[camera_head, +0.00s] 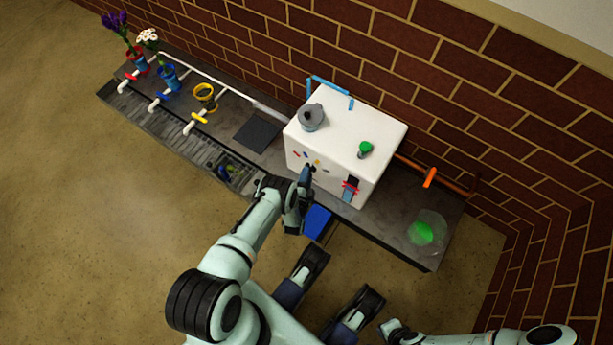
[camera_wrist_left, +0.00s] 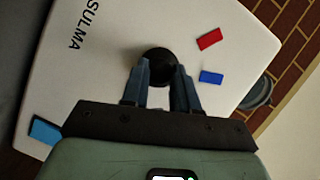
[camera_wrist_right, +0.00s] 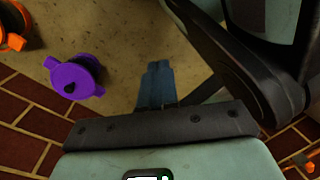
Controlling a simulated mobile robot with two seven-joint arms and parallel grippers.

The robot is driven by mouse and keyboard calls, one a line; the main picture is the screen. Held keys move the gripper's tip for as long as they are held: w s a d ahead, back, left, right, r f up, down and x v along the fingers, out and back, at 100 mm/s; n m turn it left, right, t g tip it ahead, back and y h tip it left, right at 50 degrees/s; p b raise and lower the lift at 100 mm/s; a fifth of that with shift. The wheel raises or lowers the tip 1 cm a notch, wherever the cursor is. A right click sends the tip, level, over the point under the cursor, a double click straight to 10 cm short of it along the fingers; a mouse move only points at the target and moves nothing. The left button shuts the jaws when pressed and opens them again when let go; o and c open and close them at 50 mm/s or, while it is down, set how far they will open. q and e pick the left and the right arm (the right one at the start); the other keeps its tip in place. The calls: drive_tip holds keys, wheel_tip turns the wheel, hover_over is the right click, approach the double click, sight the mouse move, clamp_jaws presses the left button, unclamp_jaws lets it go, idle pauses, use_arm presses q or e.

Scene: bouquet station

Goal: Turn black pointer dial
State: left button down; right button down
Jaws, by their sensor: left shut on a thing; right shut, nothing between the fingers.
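The black pointer dial (camera_wrist_left: 158,62) is on the front face of the white machine (camera_head: 345,145), and it shows round and dark in the left wrist view. My left gripper (camera_head: 306,173) is at the machine's front face. In the left wrist view its two fingers (camera_wrist_left: 162,70) are on either side of the dial and shut on it. The fingers hide part of the dial, and I cannot tell which way its pointer faces. My right gripper (camera_wrist_right: 156,68) is shut and empty, away from the machine, over the floor.
Red (camera_wrist_left: 210,39) and blue (camera_wrist_left: 211,77) marks lie beside the dial. A grey funnel-like part (camera_head: 312,118) and a green knob (camera_head: 365,149) are on top of the machine. Flower cups and a yellow ring cup (camera_head: 205,97) stand left. A clear container with green contents (camera_head: 424,231) stands right.

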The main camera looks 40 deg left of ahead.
use_arm(q)
drive_tip(key=shift+f+m+y+b, duration=0.15)
drive_tip(key=shift+m+y+b, duration=0.35)
drive_tip(key=shift+m, duration=0.4)
use_arm(e)
drive_tip(key=shift+s+d+f+g, duration=0.1)
drive_tip(key=shift+s+f+g, duration=0.1)
drive_tip(key=shift+s+f, duration=0.3)
drive_tip(key=shift+s+f+g, duration=0.15)
drive_tip(key=shift+s+g, duration=0.05)
drive_tip(key=shift+s, duration=0.45)
use_arm(q)
drive_tip(key=shift+s, duration=0.1)
drive_tip(key=shift+a, duration=0.1)
drive_tip(key=c, duration=0.9)
unclamp_jaws()
drive_tip(key=shift+o, duration=0.2)
drive_tip(key=p+v, duration=0.2)
drive_tip(key=v, duration=0.5)
drive_tip(key=shift+s+p, duration=0.3)
use_arm(e)
drive_tip(key=w+r+t, duration=0.2)
drive_tip(key=w+r, duration=0.1)
drive_tip(key=w, duration=0.2)
drive_tip(key=shift+a+r, duration=0.15)
drive_tip(key=shift+a, duration=0.15)
